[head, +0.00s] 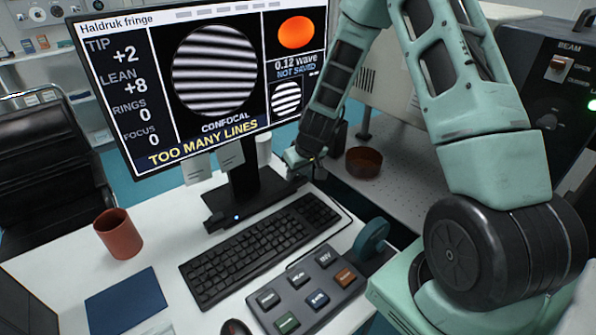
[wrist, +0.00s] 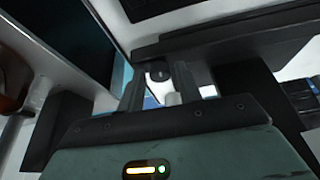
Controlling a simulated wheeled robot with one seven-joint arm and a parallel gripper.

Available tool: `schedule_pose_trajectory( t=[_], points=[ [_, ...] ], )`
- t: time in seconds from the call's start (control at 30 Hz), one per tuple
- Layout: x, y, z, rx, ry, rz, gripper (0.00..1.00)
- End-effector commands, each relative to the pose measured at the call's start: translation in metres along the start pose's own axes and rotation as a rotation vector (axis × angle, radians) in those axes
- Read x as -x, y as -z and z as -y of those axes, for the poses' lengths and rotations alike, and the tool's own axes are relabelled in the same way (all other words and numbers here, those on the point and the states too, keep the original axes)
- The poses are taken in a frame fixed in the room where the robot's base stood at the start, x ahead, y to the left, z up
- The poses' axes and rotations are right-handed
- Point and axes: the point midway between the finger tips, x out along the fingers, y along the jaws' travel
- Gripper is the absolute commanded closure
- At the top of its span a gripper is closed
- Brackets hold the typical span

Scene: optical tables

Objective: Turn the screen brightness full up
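The screen (head: 215,75) stands on the desk and is lit, showing striped fringes and the words "TOO MANY LINES". No brightness marking is readable.
A keyboard (head: 262,247) and a button box (head: 306,292) lie in front of the screen. A red-brown mug (head: 118,233) and a dark blue book (head: 126,304) are at left. A brown dish (head: 364,161) sits right of my gripper. Paper notes (head: 197,168) hang under the screen.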

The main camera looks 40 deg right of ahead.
Motion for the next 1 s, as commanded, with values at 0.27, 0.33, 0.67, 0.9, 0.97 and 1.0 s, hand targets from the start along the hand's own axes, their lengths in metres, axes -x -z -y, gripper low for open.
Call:
schedule_pose_trajectory(
  t=[0.27, 0.33, 0.67, 0.9, 0.97, 1.0],
  points=[
    [0.0003, -0.0001, 0.0001, -0.001, -0.001, 0.000, 1.00],
    [0.0005, 0.0000, 0.0003, -0.005, -0.003, 0.001, 1.00],
    [0.0025, 0.0007, 0.0024, -0.123, -0.054, 0.002, 1.00],
    [0.0048, 0.0021, 0.0047, -0.314, -0.133, 0.002, 1.00],
    [0.0050, 0.0021, 0.0052, -0.366, -0.156, 0.003, 1.00],
    [0.0055, 0.0027, 0.0055, -0.402, -0.170, 0.002, 1.00]
  ],
)
